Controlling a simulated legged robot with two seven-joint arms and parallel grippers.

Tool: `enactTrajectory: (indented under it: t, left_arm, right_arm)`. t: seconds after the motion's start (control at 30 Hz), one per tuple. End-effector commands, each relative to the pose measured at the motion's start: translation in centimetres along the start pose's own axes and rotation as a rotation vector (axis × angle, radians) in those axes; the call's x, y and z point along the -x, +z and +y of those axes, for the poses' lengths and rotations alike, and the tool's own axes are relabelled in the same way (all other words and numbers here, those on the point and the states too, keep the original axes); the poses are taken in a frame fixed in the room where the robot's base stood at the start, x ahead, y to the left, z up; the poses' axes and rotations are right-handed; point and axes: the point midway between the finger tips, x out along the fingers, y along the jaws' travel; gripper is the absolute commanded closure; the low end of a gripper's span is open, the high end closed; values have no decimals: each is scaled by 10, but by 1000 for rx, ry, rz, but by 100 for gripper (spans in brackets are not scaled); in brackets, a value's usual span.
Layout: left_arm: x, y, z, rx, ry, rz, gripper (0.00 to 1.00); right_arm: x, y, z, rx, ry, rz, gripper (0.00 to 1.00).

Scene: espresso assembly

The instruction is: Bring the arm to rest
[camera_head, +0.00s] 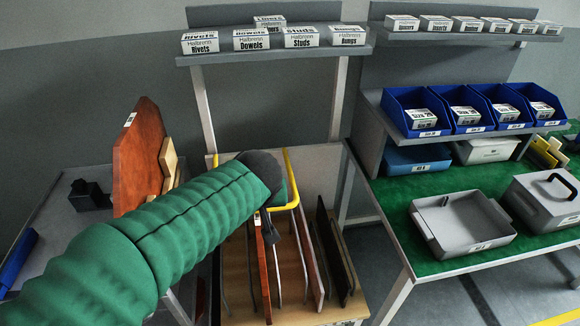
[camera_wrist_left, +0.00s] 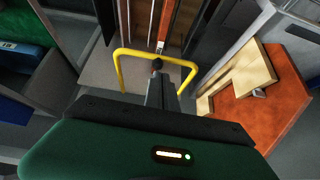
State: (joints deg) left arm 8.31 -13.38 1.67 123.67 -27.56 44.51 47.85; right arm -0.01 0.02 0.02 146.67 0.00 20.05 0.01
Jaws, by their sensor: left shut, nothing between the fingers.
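My left arm in its green sleeve reaches from the lower left across the head view. My left gripper (camera_head: 272,232) points down over the rack of upright boards (camera_head: 302,262) and is largely hidden by the dark wrist. In the left wrist view the gripper (camera_wrist_left: 157,66) shows as a narrow dark shape, shut and empty. A yellow bar (camera_head: 297,172) is close beside the wrist; in the left wrist view the bar (camera_wrist_left: 122,66) surrounds the fingertips on three sides. I cannot tell whether they touch. My right gripper is in neither view.
A reddish-brown board (camera_head: 138,158) stands on the left table, also in the wrist view (camera_wrist_left: 270,118). At right, a green-topped bench (camera_head: 390,195) holds a grey tray (camera_head: 463,224), a lidded grey box (camera_head: 545,205) and blue bins (camera_head: 418,110). Shelves with labelled boxes (camera_head: 251,40) stand behind.

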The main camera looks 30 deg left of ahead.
Motion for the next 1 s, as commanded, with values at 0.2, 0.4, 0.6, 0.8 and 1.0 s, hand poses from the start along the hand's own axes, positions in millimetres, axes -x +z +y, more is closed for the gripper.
enactTrajectory:
  t: [0.2,0.4,0.6,0.8,1.0]
  left_arm:
    - [-4,38,26,-174,72,-113,100]
    - [-12,146,52,-537,270,-313,100]
    - [-16,174,51,-618,311,-338,100]
    - [-16,174,51,-618,311,-338,100]
    - [-16,174,51,-618,311,-338,100]
  right_arm:
    - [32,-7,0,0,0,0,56]
    - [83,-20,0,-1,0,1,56]
    - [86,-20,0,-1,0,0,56]
    - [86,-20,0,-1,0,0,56]
    - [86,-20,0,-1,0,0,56]
